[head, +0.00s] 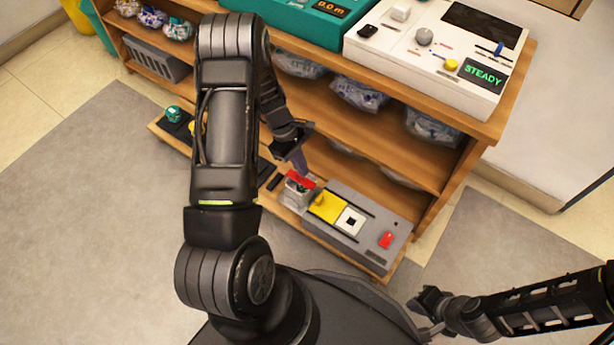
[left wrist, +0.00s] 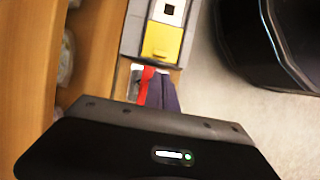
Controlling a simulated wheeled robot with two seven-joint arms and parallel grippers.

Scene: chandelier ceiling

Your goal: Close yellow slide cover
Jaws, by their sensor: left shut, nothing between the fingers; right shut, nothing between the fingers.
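The yellow slide cover (head: 327,207) lies on a grey panel box (head: 372,212) on the low shelf. Beside it is a white square with a black centre (head: 350,221), uncovered. The cover also shows in the left wrist view (left wrist: 161,44), with the white square (left wrist: 169,10) beyond it. My left gripper (head: 300,164) is shut and empty, above and behind the small red-topped box, to the left of the cover. Its fingertips (left wrist: 163,92) appear just short of the cover in the left wrist view. My right gripper (head: 432,322) is shut and empty at lower right, away from the panel.
A small clear-looking box with a red top (head: 301,181) stands close left of the panel. A red switch (head: 386,240) is at the panel's right end. The wooden shelf unit (head: 415,170) rises behind, holding bagged items and a white console (head: 440,50) on top. Floor in front is clear.

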